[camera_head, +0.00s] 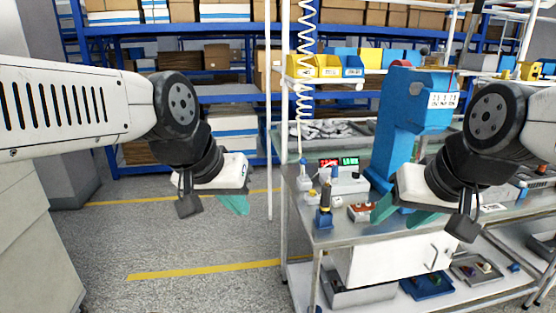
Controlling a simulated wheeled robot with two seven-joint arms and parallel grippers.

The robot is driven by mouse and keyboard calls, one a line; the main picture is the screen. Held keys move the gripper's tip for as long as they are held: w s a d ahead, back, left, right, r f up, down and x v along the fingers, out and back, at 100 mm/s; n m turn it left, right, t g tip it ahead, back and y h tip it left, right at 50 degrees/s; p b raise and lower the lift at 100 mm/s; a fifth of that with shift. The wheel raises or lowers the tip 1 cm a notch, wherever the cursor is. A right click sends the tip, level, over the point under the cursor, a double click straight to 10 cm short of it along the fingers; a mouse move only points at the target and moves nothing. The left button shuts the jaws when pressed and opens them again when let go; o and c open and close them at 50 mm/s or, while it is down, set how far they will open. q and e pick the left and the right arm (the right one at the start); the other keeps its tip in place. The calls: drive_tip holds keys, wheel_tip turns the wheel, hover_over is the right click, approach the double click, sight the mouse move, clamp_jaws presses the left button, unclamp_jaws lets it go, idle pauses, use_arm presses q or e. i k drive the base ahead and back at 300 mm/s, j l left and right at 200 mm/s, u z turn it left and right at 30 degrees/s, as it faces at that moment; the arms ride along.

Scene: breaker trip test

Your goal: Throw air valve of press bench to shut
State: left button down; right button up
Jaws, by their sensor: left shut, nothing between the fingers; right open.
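The press bench (300,228) stands right of centre, with a tall blue press (398,118) on its top. I cannot make out for sure which part is the air valve; my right arm and gripper hide some of the bench. My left gripper (236,204), with teal fingers, is shut and empty, over open floor left of the bench. My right gripper (400,216) is open, its teal fingers apart in front of the press's lower part. I cannot tell whether it touches anything.
A white coiled hose (305,70) hangs above. Blue shelving (180,96) stands behind; the floor at left is clear.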

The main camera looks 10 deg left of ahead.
sight(303, 161)
drive_tip(key=u, duration=0.1)
drive_tip(key=i+j+z, duration=0.25)
drive_tip(key=i, duration=0.7)
drive_tip(key=l, duration=0.1)
